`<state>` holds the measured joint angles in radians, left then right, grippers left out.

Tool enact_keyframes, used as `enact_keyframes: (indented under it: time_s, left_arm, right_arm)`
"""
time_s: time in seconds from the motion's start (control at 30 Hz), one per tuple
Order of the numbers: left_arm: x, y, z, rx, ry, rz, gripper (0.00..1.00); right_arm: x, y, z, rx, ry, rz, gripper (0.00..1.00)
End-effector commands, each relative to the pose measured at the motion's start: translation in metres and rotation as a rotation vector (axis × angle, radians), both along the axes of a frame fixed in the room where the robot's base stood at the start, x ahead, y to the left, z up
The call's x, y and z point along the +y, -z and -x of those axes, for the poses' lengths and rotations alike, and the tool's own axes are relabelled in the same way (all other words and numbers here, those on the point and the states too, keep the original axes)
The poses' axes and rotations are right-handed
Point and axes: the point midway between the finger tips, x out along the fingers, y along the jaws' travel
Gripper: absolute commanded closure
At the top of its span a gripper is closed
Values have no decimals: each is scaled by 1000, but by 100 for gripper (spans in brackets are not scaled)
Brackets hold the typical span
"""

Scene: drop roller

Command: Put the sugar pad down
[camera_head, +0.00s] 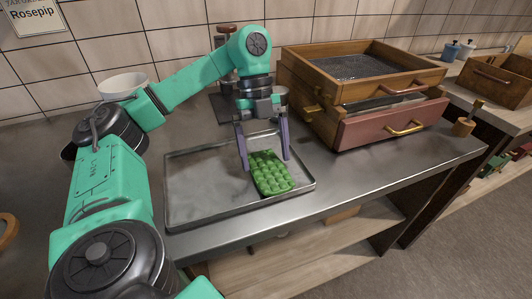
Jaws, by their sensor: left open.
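A green, bumpy sugar pad (271,175) lies at the right side of a shallow metal tray (195,205) on the steel counter. My left gripper (265,165) reaches down over the pad from behind. Its two purple-grey fingers are spread apart, one on each side of the pad's far end. I cannot tell whether a finger touches the pad. My right gripper is not in view.
A wooden box with a mesh top and a red drawer (390,122) stands right of the tray. A white bowl (122,84) and a dark device (223,108) are behind. The left part of the tray is empty. The counter's front edge runs just before the tray.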

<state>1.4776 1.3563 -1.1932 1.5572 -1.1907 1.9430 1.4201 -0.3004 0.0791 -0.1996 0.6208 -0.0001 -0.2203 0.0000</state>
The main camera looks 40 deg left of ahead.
Motion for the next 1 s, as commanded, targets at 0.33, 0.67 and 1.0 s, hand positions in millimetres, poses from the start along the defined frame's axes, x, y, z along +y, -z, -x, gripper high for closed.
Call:
enact_keyframes:
  time_s: [0.33, 0.67, 1.0]
  left_arm:
    - [28, -91, -15, 0, -1, 1, 0]
    - [37, -102, -19, 1, 1, 2, 0]
    - [37, -102, -19, 1, 1, 2, 0]
  right_arm:
    - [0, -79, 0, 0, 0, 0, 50]
    - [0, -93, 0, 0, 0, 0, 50]
    - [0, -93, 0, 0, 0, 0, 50]
